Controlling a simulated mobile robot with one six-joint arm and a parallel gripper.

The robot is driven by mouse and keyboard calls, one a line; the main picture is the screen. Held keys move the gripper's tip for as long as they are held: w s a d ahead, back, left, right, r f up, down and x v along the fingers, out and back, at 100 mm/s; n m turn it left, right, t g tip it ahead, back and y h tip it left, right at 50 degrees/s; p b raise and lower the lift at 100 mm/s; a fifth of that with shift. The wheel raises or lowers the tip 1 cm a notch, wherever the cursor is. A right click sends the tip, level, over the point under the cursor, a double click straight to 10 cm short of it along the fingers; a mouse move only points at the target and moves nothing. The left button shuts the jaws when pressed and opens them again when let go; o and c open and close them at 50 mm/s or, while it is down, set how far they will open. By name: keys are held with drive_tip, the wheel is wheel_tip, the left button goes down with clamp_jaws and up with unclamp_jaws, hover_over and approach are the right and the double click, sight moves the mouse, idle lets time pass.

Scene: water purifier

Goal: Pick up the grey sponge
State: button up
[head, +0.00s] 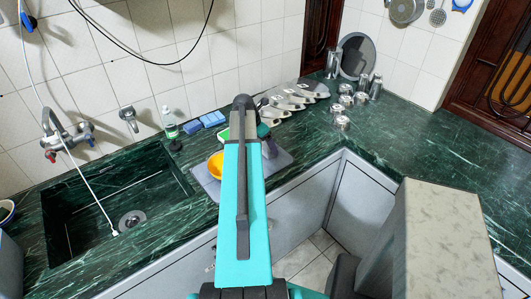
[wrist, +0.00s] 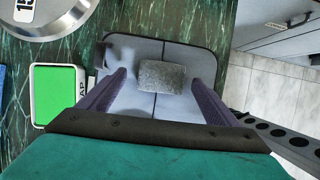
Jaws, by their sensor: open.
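The grey sponge (wrist: 162,75) is a speckled block lying on a grey-blue mat (wrist: 150,48) in the wrist view. My gripper (wrist: 159,79) is open. Its two dark fingers stand to the left and right of the sponge in that view, with a gap on each side. Nothing is held. I cannot tell how high the fingertips are above the mat. In the head view my arm hides the sponge; the mat (head: 206,182) shows on both sides of the arm.
A green-faced box (wrist: 55,92) and a round metal object (wrist: 45,12) lie left of the mat. In the head view, an orange bowl (head: 215,166), blue sponges (head: 213,119), a soap bottle (head: 169,123) and a sink (head: 110,205) are left; metal cups (head: 342,122) stand right. The counter edge is close.

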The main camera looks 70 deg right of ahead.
sight(267, 146)
drive_tip(key=shift+p+x, duration=0.5)
drive_tip(key=shift+x, duration=1.05)
drive_tip(key=shift+s, duration=0.1)
drive_tip(key=shift+c, duration=0.2)
drive_tip(key=c, duration=1.1)
